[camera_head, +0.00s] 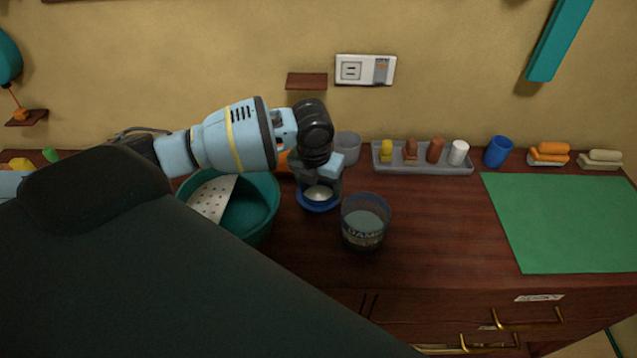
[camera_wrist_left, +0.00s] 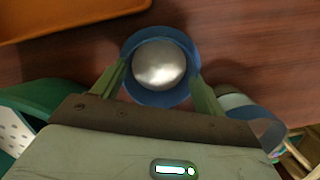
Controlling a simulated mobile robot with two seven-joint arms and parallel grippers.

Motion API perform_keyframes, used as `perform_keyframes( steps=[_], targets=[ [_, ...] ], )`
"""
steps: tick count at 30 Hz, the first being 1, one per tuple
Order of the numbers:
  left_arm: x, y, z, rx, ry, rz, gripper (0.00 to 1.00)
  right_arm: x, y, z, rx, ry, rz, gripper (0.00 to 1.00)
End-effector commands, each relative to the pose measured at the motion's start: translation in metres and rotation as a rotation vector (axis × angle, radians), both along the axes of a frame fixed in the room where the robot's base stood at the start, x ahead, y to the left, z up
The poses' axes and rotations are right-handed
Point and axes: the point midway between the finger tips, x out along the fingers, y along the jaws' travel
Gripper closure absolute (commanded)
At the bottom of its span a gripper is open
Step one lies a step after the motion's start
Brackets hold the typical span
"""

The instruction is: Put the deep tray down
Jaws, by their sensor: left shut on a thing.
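My left gripper (camera_head: 323,174) reaches down over the counter. In the left wrist view its two fingers (camera_wrist_left: 160,82) are closed against opposite sides of a small round blue dish (camera_wrist_left: 133,93) with a shiny silver dome inside (camera_wrist_left: 158,65). The blue dish (camera_head: 316,208) also shows under the gripper in the head view; I cannot tell whether it touches the counter. An orange tray with a raised rim (camera_wrist_left: 62,22) lies beside it, mostly hidden behind my gripper in the head view. I cannot tell which of these is the deep tray. My right gripper is not in view.
A teal basin (camera_head: 262,228) with a white perforated piece (camera_head: 214,198) stands left of the dish. A clear labelled jar (camera_head: 365,226) stands close right. A grey tray (camera_head: 428,168) with small items lies behind. The counter (camera_head: 440,225) is bare before the green mat (camera_head: 560,225).

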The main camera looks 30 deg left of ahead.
Motion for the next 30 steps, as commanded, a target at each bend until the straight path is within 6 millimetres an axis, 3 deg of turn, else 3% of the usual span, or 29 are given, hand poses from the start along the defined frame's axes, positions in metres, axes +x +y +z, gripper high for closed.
perform_keyframes(
  steps=[5,6,10,22,30],
  targets=[
    [0.000,0.000,-0.004,0.000,0.001,0.000,0.51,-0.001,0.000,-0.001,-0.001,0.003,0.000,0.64],
    [0.000,0.000,-0.004,0.000,0.001,0.000,0.23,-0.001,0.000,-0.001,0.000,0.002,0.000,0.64],
    [0.000,0.000,-0.003,0.000,0.000,0.000,0.06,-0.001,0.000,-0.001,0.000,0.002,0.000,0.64],
    [0.000,0.000,0.005,-0.001,-0.003,0.000,0.06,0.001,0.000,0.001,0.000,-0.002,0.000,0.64],
    [-0.006,-0.001,0.053,-0.001,-0.006,0.000,0.06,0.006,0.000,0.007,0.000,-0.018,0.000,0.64]
  ],
)
